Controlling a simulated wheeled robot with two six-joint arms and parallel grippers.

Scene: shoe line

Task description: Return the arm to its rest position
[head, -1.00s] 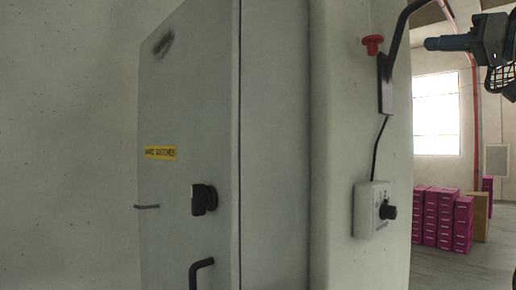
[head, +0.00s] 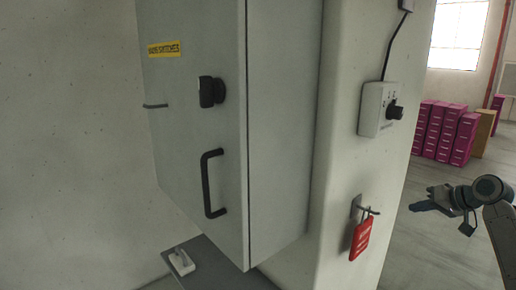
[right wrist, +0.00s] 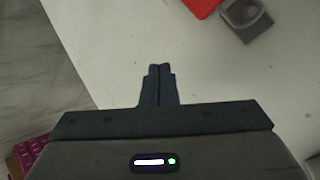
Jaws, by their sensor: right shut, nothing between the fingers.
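My right gripper (head: 428,200) shows at the right of the head view, to the right of the pillar and apart from it. Its arm comes in from the right edge. In the right wrist view its fingers (right wrist: 158,84) are together with nothing between them. My left gripper is not in view.
A grey cabinet (head: 200,120) with a black knob and handle (head: 207,185) stands left of a pale pillar (head: 340,190). The pillar carries a control box (head: 378,108) and a red tag (head: 361,237) on a hook. Pink boxes (head: 440,130) are stacked behind, on open floor.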

